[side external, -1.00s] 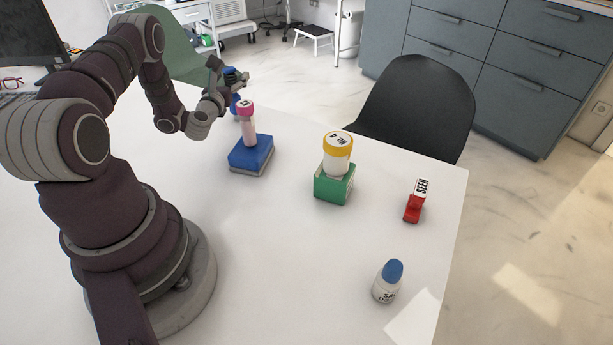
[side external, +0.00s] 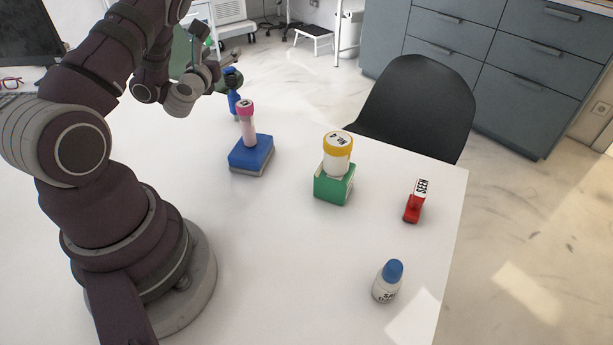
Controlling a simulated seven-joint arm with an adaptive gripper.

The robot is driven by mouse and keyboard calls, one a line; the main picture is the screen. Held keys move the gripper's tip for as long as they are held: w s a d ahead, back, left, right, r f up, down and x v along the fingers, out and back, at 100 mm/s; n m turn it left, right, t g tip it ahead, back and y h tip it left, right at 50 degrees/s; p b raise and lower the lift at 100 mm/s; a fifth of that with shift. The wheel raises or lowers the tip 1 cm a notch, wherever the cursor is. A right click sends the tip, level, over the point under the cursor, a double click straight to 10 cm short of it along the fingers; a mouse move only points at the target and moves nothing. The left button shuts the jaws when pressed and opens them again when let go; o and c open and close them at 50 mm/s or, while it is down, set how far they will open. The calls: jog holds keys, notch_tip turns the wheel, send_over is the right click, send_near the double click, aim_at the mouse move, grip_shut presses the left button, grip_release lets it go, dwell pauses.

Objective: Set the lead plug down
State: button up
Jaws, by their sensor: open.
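No object is clearly marked as the lead plug. A small blue item (side external: 234,103), possibly the plug, shows at the far edge of the table, behind the pink-capped tube. Its upper part is partly hidden by my gripper (side external: 231,68). My gripper is open, up and slightly left of the blue item. I cannot tell from this view whether its fingers touch the item.
A pink-capped tube (side external: 247,122) stands on a blue block (side external: 250,156). A yellow-capped jar (side external: 337,160) sits in a green block (side external: 334,190). The table (side external: 290,270) is clear in front.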

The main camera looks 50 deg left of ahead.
jog(key=w+d+r+m+t+h, duration=0.2)
jog(key=w+d+r+m+h, duration=0.2)
jog(key=d+m+h, duration=0.45)
jog(key=w+d+r+m+t+h, duration=0.1)
jog(key=w+d+r+m+h, duration=0.3)
jog(key=d+m, duration=0.75)
jog(key=s+d+f+m+g+h, duration=0.1)
jog(key=s+d+m+g, duration=0.35)
jog(key=m, duration=0.45)
jog(key=s+d+m+g+h, duration=0.25)
jog(key=s+d+m, duration=0.2)
jog(key=m, duration=0.55)
jog(key=s+a+f+m+g+y, duration=0.1)
jog(key=s+a+m+g+y, duration=0.1)
jog(key=s+m, duration=0.4)
jog(key=s+g+y, duration=0.1)
jog(key=s, duration=0.2)
jog(key=shift+s+f, duration=0.15)
jog(key=shift+s, duration=0.15)
